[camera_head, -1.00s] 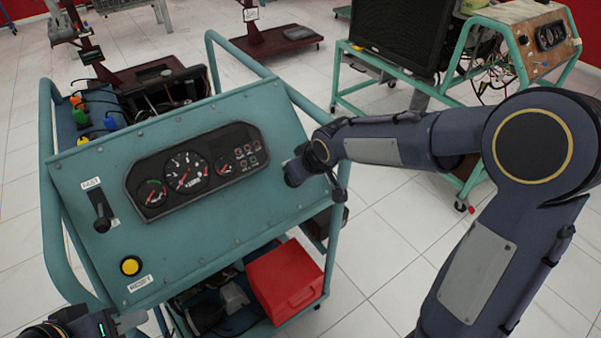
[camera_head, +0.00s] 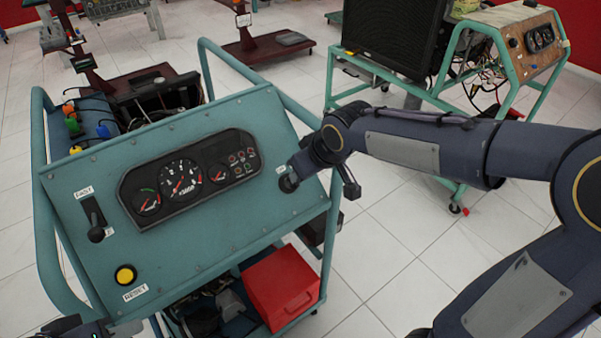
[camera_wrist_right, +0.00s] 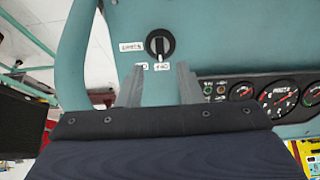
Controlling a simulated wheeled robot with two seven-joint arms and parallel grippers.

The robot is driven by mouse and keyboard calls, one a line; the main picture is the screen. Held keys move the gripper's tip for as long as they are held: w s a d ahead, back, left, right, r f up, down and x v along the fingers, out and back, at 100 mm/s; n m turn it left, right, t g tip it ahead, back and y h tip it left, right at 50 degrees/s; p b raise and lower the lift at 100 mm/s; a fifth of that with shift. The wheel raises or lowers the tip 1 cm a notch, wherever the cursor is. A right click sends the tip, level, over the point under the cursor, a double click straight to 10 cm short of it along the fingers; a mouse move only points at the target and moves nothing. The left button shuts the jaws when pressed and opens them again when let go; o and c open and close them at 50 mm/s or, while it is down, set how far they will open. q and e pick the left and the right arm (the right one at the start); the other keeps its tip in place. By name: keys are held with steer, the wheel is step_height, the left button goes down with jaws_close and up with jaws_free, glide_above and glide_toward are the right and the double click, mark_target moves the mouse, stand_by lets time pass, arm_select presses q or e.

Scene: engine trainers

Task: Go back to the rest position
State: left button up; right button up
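The teal panel (camera_head: 200,225) of an engine trainer stands in front of me, with a black gauge cluster (camera_head: 188,178) in it. My right arm reaches in from the right to the panel's right edge. In the right wrist view my right gripper (camera_wrist_right: 160,80) is open, with its two fingers apart and nothing between them. A black rotary knob (camera_wrist_right: 160,43) lies just beyond the fingertips, clear of them in that picture. Part of my left arm's end shows at the bottom left of the head view; its fingers cannot be made out.
The panel carries a black lever (camera_head: 95,220) and a yellow button (camera_head: 125,275). Teal tube rails frame the trainer, and a red box (camera_head: 283,285) sits low in it. Another trainer (camera_head: 440,95) stands at the back right. Tiled floor (camera_head: 385,245) lies open between them.

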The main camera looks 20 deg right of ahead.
steer(key=shift+s+r, duration=0.1)
stand_by(0.4)
steer(key=s+d+m+p, duration=0.1)
steer(key=s+d+m, duration=0.1)
steer(key=s, duration=0.9)
steer(key=s+d+m+y+p, duration=0.1)
steer(key=s+d+m, duration=0.1)
steer(key=s, duration=1)
steer(key=shift+s+d+r+m+y+p, duration=0.3)
steer(key=shift+r+m+p, duration=0.1)
steer(key=shift+m, duration=0.5)
